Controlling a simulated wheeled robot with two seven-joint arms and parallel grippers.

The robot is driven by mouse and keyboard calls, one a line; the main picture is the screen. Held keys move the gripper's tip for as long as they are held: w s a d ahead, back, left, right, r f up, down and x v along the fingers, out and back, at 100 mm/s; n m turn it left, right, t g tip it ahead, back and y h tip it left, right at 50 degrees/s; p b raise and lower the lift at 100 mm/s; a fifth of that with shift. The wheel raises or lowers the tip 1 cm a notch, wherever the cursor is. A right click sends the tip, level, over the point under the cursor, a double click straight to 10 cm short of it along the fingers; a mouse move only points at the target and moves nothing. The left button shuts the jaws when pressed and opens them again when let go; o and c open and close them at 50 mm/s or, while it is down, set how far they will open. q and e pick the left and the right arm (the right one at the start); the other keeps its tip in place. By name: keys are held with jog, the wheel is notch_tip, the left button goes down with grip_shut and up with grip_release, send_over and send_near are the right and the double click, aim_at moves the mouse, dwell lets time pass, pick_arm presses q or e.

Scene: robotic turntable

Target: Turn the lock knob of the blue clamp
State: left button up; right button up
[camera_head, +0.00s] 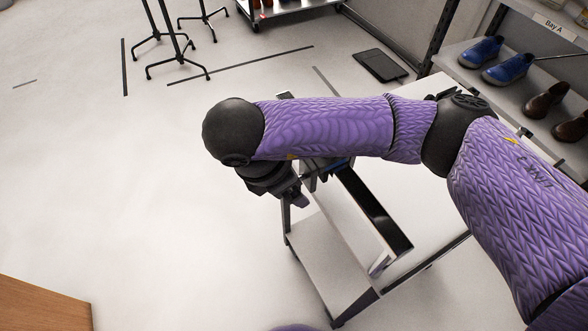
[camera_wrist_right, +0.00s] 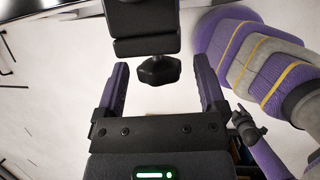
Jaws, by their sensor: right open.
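In the right wrist view, a black lobed knob (camera_wrist_right: 158,70) on a short stem sits under a dark block-like clamp body (camera_wrist_right: 145,25). My right gripper (camera_wrist_right: 161,66) is open, with one purple finger on each side of the knob. There are gaps between knob and fingers, so they appear apart. In the head view, my right arm crosses over the cart, and the right gripper (camera_head: 302,192) is partly hidden by the wrist. A small blue part (camera_head: 338,168), perhaps the clamp, shows just below the forearm; most of it is hidden. My left gripper is out of view.
A white cart (camera_head: 432,215) stands under my arm, with a long black-topped bar (camera_head: 374,210) along its edge. A shelf with blue shoes (camera_head: 481,51) and brown shoes stands at the right. Black stands (camera_head: 172,45) are far left.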

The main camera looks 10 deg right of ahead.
grip_shut()
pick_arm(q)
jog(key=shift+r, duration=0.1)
pick_arm(e)
jog(key=g+p, duration=0.1)
jog(key=g, duration=0.1)
jog(key=g+h, duration=0.1)
jog(key=shift+w+a+r+n+g+p, duration=0.1)
jog(key=shift+w+n+g+p, duration=0.05)
jog(key=shift+n+g+p, duration=0.25)
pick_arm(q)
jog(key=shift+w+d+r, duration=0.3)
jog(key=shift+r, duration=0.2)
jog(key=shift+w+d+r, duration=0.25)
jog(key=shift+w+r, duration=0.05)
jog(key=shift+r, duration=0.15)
pick_arm(e)
jog(key=shift+w+n+g+h, duration=0.1)
jog(key=shift+n+g+h, duration=0.2)
jog(key=shift+g+h, duration=0.5)
jog(key=shift+g, duration=0.4)
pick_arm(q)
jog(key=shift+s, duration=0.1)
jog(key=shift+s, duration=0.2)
pick_arm(e)
grip_release()
